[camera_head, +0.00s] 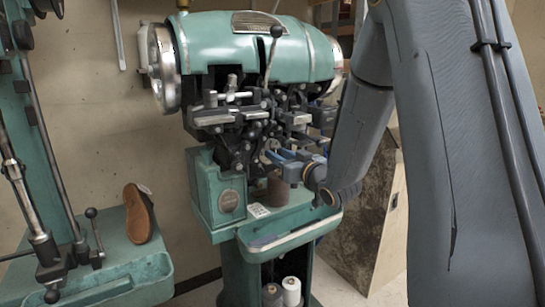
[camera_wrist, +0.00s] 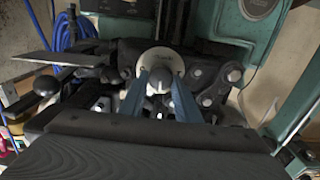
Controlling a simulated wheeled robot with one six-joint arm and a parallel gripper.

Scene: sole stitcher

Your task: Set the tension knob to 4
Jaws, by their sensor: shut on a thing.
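The tension knob (camera_wrist: 158,80) is a small rounded grey knob in front of a pale round dial (camera_wrist: 160,59) on the dark mechanism. The blue fingers of my gripper (camera_wrist: 159,87) sit on its left and right sides and are shut on it. The dial's numbers and the knob's setting are too small to read. In the head view my gripper (camera_head: 272,157) reaches from the right into the front of the green sole stitcher (camera_head: 255,45). The knob cannot be made out there among the metal parts.
Dark levers and bolts (camera_wrist: 203,85) crowd closely around the knob. A green tray (camera_head: 290,238) lies below my gripper, with white and dark thread spools (camera_head: 291,290) under it. Another green machine stands at left, with a brown shoe (camera_head: 138,213) on its tray.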

